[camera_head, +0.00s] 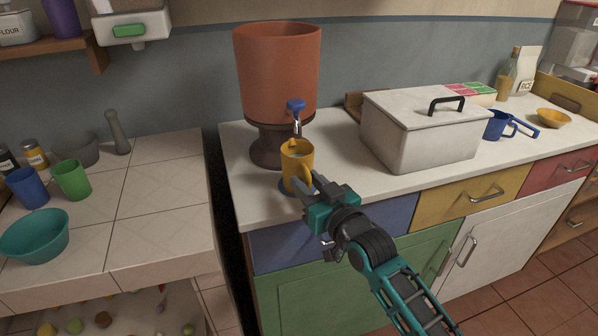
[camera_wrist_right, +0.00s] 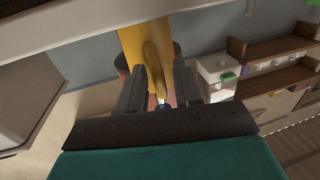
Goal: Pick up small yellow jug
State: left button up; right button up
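The small yellow jug (camera_head: 297,160) stands upright on a dark blue round base at the counter's front left, below the blue tap (camera_head: 296,106) of a terracotta dispenser. Its handle faces my right gripper (camera_head: 306,186). In the right wrist view the jug (camera_wrist_right: 132,45) is ahead, with its handle between the two dark fingers of the right gripper (camera_wrist_right: 160,78). The fingers are apart, with visible gaps beside the handle, so they look open around it. My left gripper is in neither view.
The terracotta dispenser (camera_head: 277,70) stands behind the jug. A lidded white box (camera_head: 415,130) is to the right, with a blue jug (camera_head: 497,124) beyond it. A dark gap (camera_head: 231,250) separates this counter from the tiled one, which holds cups and a teal bowl (camera_head: 35,236).

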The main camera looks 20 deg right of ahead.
grip_shut()
dwell(0.4)
jog(key=shift+r, duration=0.1)
jog(key=shift+s+r, duration=0.1)
jog(key=shift+r, duration=0.7)
jog(key=v, duration=1.7)
jog(key=shift+s, duration=0.4)
jog(key=shift+f, duration=0.15)
jog(key=shift+c, duration=2.4)
grip_release()
grip_shut()
